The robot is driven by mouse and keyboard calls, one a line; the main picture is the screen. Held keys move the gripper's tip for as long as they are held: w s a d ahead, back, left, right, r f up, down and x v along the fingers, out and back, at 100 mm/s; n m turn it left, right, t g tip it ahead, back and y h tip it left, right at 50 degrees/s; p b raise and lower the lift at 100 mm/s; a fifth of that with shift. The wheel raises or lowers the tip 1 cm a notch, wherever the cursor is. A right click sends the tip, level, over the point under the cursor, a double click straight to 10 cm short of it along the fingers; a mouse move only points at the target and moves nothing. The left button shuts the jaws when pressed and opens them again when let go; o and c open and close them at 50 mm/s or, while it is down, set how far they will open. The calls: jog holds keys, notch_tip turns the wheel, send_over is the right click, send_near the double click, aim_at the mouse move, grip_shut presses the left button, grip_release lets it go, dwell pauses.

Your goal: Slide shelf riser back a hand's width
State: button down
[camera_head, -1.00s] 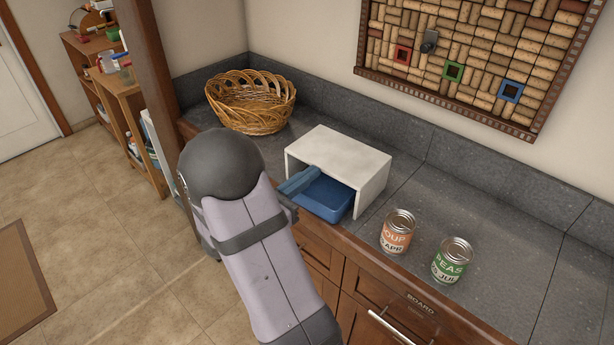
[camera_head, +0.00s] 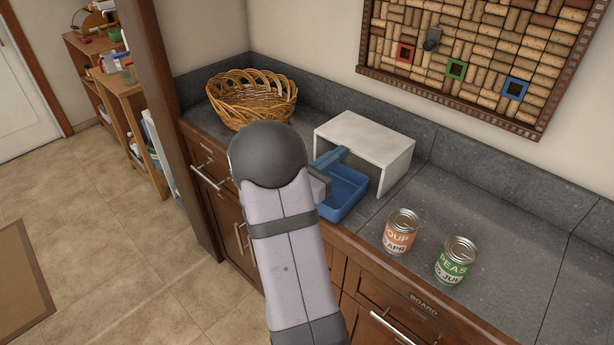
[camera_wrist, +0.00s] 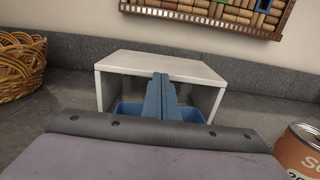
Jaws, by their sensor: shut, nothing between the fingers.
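The white shelf riser (camera_head: 372,136) stands upright on the grey counter, its open front toward me and its back close to the wall upstand. It also shows in the wrist view (camera_wrist: 125,64). My gripper (camera_head: 342,152) is shut and empty; its blue fingers point at the riser. A blue tray (camera_head: 347,199) sits under and in front of the riser, mostly out in front.
A wicker basket (camera_head: 250,98) stands left of the riser. A soup can (camera_head: 400,232) and a peas can (camera_head: 456,261) stand at the right near the counter's front. A cork board (camera_head: 470,60) hangs on the wall. Counter between riser and cans is clear.

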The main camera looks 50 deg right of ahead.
jog(key=a+b, duration=0.2)
jog(key=a, duration=1.2)
jog(key=shift+s, duration=0.1)
jog(key=s+a+f+m+g+y+p, duration=0.4)
jog(key=s+a+f+m+y, duration=0.45)
jog(key=s+a+y, duration=0.2)
jog(key=w+a+m+t+y+p, duration=0.2)
jog(key=a+m+y, duration=0.5)
jog(key=a, duration=1)
jog(key=shift+w+m+t+p, duration=0.15)
jog(key=shift+m+t+p, duration=0.35)
jog(key=shift+m+t, duration=0.65)
jog(key=shift+y, duration=0.25)
dwell(0.5)
jog(key=shift+f+b, duration=0.3)
jog(key=shift+f, duration=0.05)
